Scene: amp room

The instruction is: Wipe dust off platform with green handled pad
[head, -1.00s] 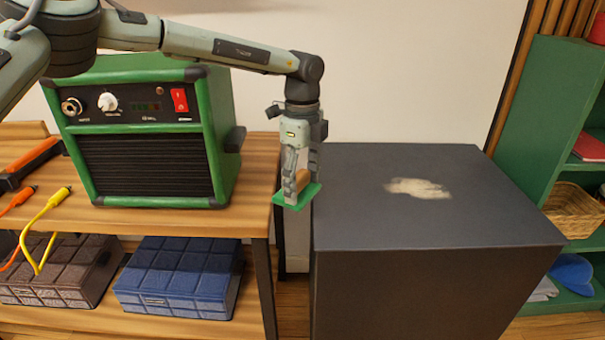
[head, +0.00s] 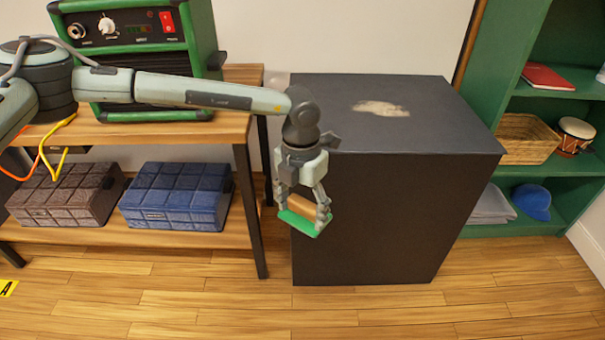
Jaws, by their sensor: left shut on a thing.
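The platform (head: 400,225) is a dark grey box standing on the floor right of the wooden shelf. A pale dust patch (head: 381,108) lies on its top, toward the back. My left gripper (head: 304,205) is shut on the tan handle of a pad with a green base (head: 303,224). The pad is in front of the platform's left front side in the picture, below the level of its top and apart from the dust. The fingers hide part of the handle. My right gripper is not in view.
The wooden shelf (head: 236,128) on the left holds a green amplifier (head: 140,60) above and brown and blue cases (head: 178,196) below. A green bookcase (head: 560,110) with a basket (head: 525,138) and drum stands at the right.

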